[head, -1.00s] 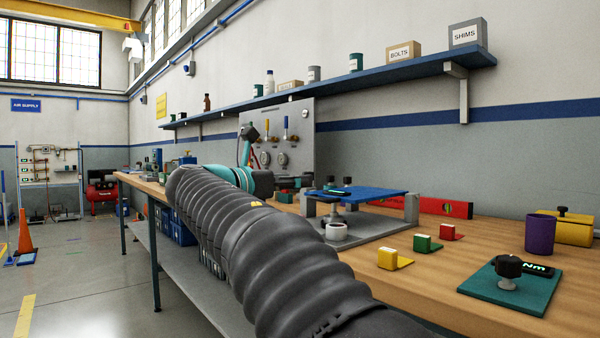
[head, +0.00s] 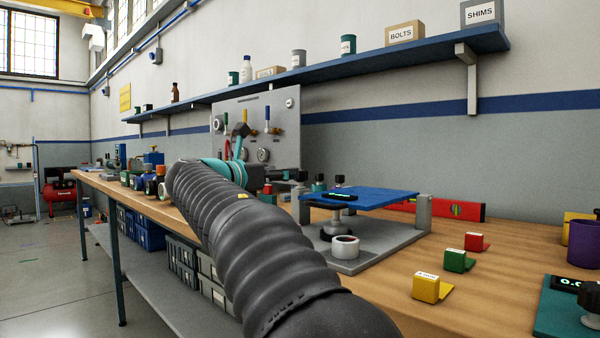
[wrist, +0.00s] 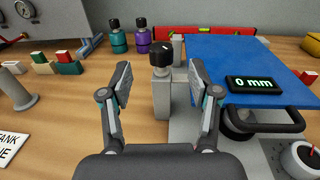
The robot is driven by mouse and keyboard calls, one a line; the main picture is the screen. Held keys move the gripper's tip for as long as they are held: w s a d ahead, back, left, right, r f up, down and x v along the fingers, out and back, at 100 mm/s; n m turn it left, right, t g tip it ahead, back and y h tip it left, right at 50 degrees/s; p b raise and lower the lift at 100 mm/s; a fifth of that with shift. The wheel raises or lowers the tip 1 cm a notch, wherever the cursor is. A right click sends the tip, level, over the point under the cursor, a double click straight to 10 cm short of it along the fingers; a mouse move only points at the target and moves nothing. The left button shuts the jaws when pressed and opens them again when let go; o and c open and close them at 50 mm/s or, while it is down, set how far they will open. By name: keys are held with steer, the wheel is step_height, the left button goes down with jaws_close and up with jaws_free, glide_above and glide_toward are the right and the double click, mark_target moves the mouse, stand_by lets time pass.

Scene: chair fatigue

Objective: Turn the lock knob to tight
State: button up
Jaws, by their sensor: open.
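A black knob (wrist: 161,55) with a pale mark on its top sits on a grey post (wrist: 162,98) at the left corner of the blue plate (wrist: 222,62). In the wrist view it stands upright between and beyond the two fingers of my gripper (wrist: 160,78). The gripper is open and empty, with a gap on both sides of the knob; no touch shows. A display (wrist: 254,84) on the plate reads 0 mm. In the head view the blue plate (head: 375,199) lies right of my arm, which partly hides the area around the gripper.
Yellow (head: 426,288), green (head: 455,260) and red (head: 475,242) blocks sit on the bench to the right. Purple and teal bottles (wrist: 117,38) and a red level (wrist: 215,31) are behind the post.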

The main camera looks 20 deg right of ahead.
mark_target(300, 171)
steer(key=x, duration=0.7)
steer(key=shift+w+d, duration=0.1)
steer(key=shift+d, duration=0.15)
steer(key=shift+r, duration=0.1)
steer(key=c, duration=1.2)
